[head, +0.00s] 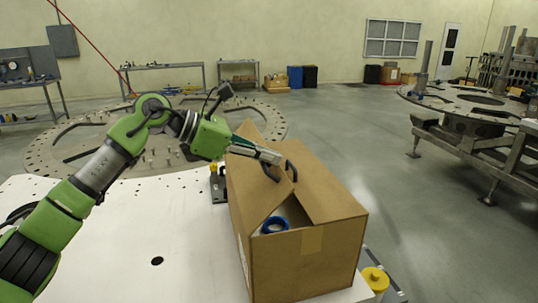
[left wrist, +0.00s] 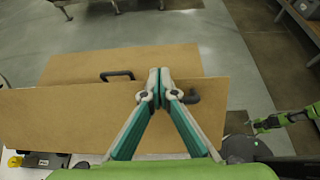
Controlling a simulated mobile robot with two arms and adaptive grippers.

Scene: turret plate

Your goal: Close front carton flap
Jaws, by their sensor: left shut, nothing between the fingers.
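A brown cardboard carton (head: 305,270) stands on the white table, with a strip of tape on its near face. Its right top flap (head: 325,185) slopes over the top, and its left top flap (head: 248,190) is tilted up. Both flaps carry black handles (left wrist: 117,75). A triangular gap at the near end shows a blue ring (head: 275,224) inside. My left gripper (head: 279,160) is shut and empty over the flaps by the handles. In the left wrist view its fingertips (left wrist: 160,72) overlap the flap edges; contact is unclear. My right gripper (left wrist: 256,127) appears small at the right there.
The white table (head: 110,240) is mostly clear left of the carton. Yellow-topped fixtures (head: 376,279) stand close to the carton's right and far left corners. A round perforated plate (head: 70,140) lies behind, and a metal-framed turret table (head: 480,120) stands far right.

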